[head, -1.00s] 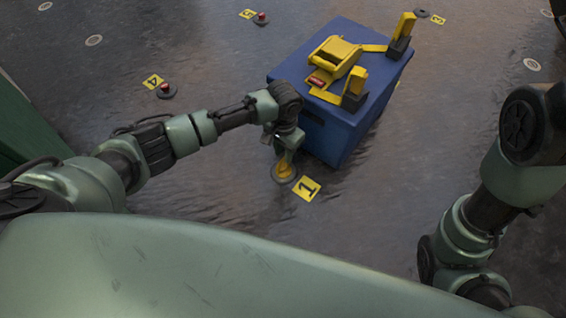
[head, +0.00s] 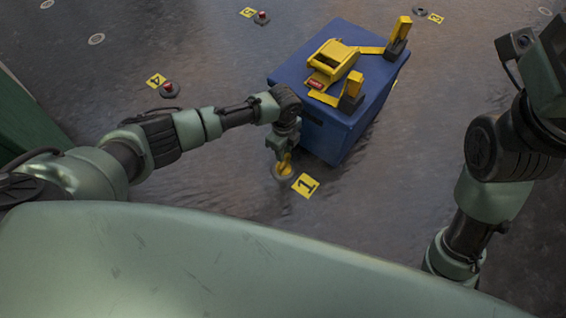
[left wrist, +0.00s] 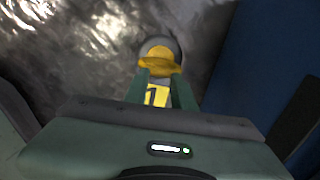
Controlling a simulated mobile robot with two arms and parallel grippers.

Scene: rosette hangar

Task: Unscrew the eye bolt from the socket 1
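The yellow eye bolt (head: 285,162) stands at the grey round socket 1 (head: 283,174), beside the yellow floor tag "1" (head: 305,186). My left gripper (head: 284,152) points down right above the bolt. In the left wrist view the bolt (left wrist: 160,63) lies at the fingertips, with the socket ring (left wrist: 172,43) behind it. The two green fingers (left wrist: 160,78) stand apart and the tag (left wrist: 157,96) shows between them. I see no clear grip on the bolt; whether the tips touch it, I cannot tell. My right gripper is out of view.
A blue box (head: 335,130) stands close on the right of my left gripper, with a yellow tool holder (head: 335,58) and yellow-black uprights on top. Other sockets with tags lie farther back, such as number 4 (head: 156,80). A green wall edge (head: 30,120) is at left.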

